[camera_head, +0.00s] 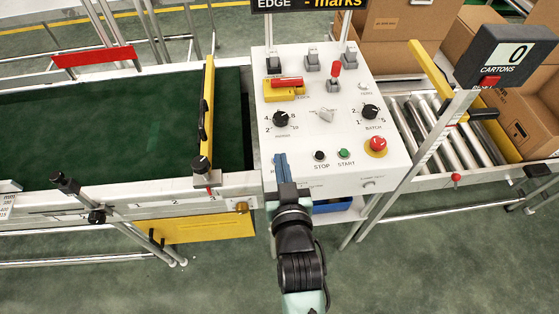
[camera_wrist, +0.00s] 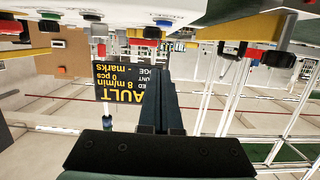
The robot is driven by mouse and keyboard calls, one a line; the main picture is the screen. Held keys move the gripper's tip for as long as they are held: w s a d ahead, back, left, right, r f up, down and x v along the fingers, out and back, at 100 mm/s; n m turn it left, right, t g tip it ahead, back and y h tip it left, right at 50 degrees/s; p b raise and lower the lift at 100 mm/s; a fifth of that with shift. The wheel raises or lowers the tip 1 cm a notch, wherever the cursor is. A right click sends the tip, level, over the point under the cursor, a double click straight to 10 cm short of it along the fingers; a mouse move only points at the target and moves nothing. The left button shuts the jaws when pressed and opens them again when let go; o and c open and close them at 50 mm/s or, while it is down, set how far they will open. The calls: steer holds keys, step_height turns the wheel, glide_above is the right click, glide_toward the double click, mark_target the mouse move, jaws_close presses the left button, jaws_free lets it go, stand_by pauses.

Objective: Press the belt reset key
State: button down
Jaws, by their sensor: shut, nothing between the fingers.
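The white control panel (camera_head: 320,110) stands in the middle of the head view. My gripper (camera_head: 281,165) is shut and empty at the panel's lower left, left of the black STOP button (camera_head: 320,155) and green START button (camera_head: 344,154). I cannot tell whether the fingertips touch the panel. In the wrist view, the shut fingers (camera_wrist: 160,98) stand before an upside-down display (camera_wrist: 125,82) reading "FAULT".
A red emergency knob (camera_head: 377,144), dials and a red-handled lever (camera_head: 335,72) stand on the panel. The green belt (camera_head: 110,120) with a yellow guide bar (camera_head: 207,110) lies left. A roller conveyor (camera_head: 437,130) and a carton counter (camera_head: 512,55) are right.

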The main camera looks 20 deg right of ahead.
steer(key=x, duration=0.3)
steer(key=shift+w, duration=0.2)
step_height(320, 180, down, 3)
steer(key=shift+r, duration=0.1)
steer(key=shift+f+b, duration=0.35)
steer(key=shift+f, duration=0.25)
steer(key=shift+f+b, duration=0.95)
steer(key=shift+f, duration=0.05)
steer(key=shift+s, duration=0.1)
steer(key=shift+f, duration=0.1)
step_height(320, 180, up, 5)
steer(key=p, duration=0.3)
steer(key=shift+p, duration=0.3)
steer(key=v, duration=0.9)
steer(key=shift+s+a, duration=0.15)
steer(key=shift+s, duration=0.25)
